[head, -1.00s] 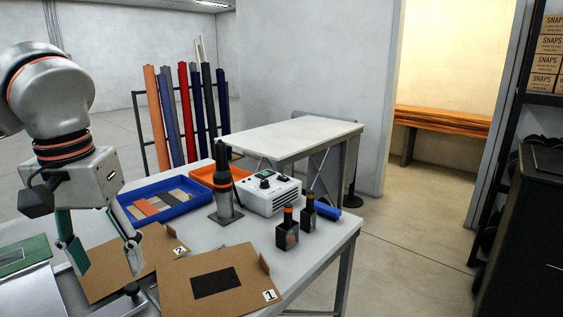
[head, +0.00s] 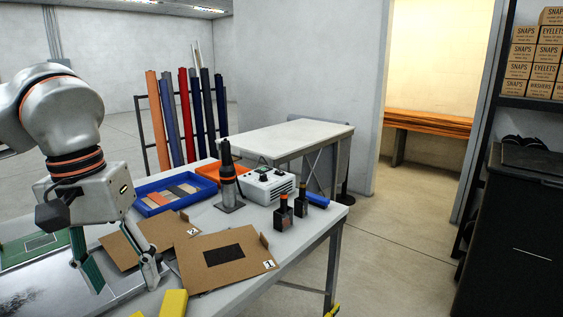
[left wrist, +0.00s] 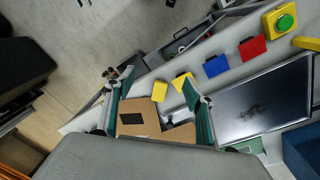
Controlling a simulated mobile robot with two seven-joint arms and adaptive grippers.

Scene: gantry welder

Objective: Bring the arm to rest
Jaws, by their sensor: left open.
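My left arm comes in from the left in the head view, bent with its wrist pointing down. My left gripper (head: 123,274) hangs over the front left of the work table (head: 310,222), its two green-padded fingers spread with nothing between them. In the left wrist view the open gripper (left wrist: 153,104) shows its fingers on either side of a brown board with a dark rectangle (left wrist: 132,119). The gap between fingertips and table is hard to judge. My right gripper is in neither view.
Near the gripper are cardboard boards (head: 225,274), a metal plate (head: 70,285) and a yellow block (head: 173,304). Farther back are a blue tray (head: 150,208), an orange tray (head: 208,172), a dark upright tool (head: 227,180), a white control box (head: 268,188) and two small bottles. Open floor lies right.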

